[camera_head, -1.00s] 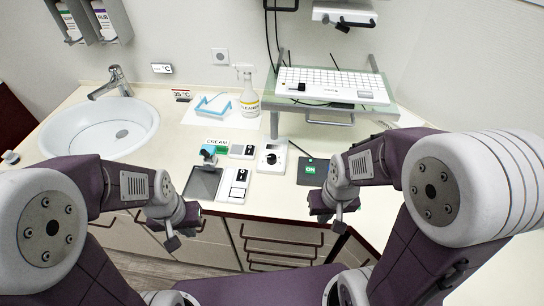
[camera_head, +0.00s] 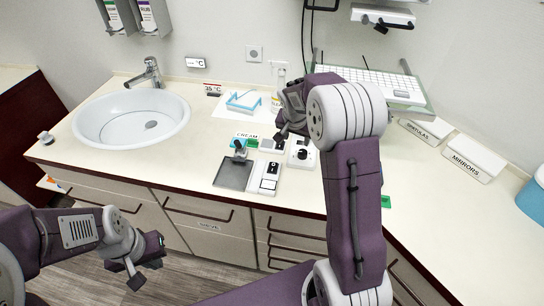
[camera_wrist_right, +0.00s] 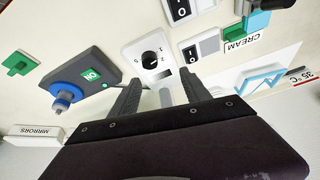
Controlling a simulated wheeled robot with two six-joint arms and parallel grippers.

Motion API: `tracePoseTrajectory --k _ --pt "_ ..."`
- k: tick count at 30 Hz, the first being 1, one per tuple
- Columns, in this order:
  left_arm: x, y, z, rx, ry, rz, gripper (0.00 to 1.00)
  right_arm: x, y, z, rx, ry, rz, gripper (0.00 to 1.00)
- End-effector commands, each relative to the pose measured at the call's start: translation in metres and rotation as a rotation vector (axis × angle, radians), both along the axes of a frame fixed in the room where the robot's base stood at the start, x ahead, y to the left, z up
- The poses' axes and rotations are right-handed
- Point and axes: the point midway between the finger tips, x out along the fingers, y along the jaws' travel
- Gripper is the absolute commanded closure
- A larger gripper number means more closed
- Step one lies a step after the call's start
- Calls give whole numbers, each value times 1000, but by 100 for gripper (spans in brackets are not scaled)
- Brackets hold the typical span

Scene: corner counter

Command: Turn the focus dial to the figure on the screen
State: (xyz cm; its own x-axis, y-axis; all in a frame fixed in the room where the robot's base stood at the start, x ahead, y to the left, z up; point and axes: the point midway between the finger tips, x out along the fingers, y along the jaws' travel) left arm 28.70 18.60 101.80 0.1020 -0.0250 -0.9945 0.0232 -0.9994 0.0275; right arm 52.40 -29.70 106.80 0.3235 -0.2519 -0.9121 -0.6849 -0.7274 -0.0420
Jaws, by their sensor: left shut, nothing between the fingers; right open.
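The focus dial looks to be the black knob on a small white box (camera_head: 302,153) on the counter; its pointer and scale marks show in the right wrist view (camera_wrist_right: 152,58). A dark grey unit with a small green screen (camera_wrist_right: 92,76) and a blue knob (camera_wrist_right: 65,95) lies left of it there; my arm hides it in the head view. I cannot read its figure surely. My right gripper (camera_head: 281,136) is open and empty, close to the white box and apart from the knob, its fingers (camera_wrist_right: 160,85) pointing toward it. My left gripper (camera_head: 138,272) is shut and empty, low before the counter.
Switch boxes (camera_head: 267,174) and a dark tray (camera_head: 233,174) stand left of the dial. A keyboard shelf (camera_head: 400,92) is behind my right arm. The sink (camera_head: 130,128) is at left. Boxes labelled MIRRORS (camera_head: 472,158) and SPATULAS stand right.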

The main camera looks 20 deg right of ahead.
Motion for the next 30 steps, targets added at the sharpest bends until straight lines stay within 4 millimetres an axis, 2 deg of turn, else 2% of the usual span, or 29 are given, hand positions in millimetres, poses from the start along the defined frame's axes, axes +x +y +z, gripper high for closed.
tracePoseTrajectory --k 1,8,18,21,30 --pt "0 0 -3 0 0 0 100 -4 -5 -12 3 21 -12 45" --pt "0 0 -1 0 -1 -1 100 -5 -10 -20 6 27 -20 45" --pt "0 0 10 0 -1 0 100 14 -26 -81 7 30 -20 45" --pt "0 0 11 0 -1 0 100 18 -29 -92 7 28 -19 45" --pt "0 0 11 0 -1 0 100 20 -31 -98 5 25 -18 45"
